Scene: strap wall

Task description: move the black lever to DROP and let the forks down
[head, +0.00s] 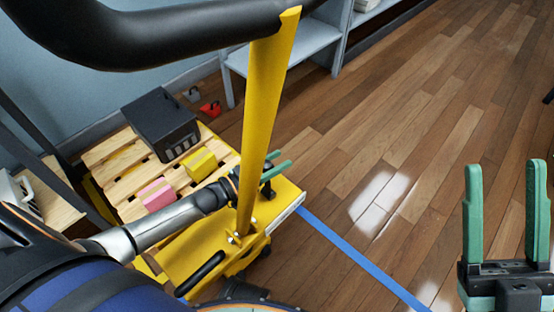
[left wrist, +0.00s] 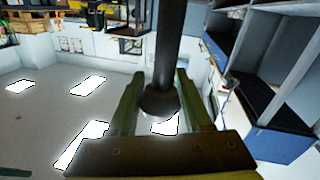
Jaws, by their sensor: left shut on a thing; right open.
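The yellow pallet truck (head: 208,248) stands at lower centre in the head view, with its yellow tiller (head: 262,110) rising to a thick black handle (head: 150,38). My left gripper (head: 277,163) is beside the tiller, over the truck's yellow body. In the left wrist view the black lever (left wrist: 175,50) runs down to a round knob (left wrist: 160,103) between my left fingers, which are shut on it. In the head view the tiller and my gripper largely hide the lever. No DROP marking is readable. My right gripper (head: 504,166) is open and empty, over the floor at right.
A wooden pallet (head: 118,158) behind the truck carries a black crate (head: 160,122), a yellow box (head: 200,165) and a pink box (head: 157,194). Grey shelving (head: 300,45) stands at the back. A blue floor line (head: 350,250) crosses clear wooden floor at right.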

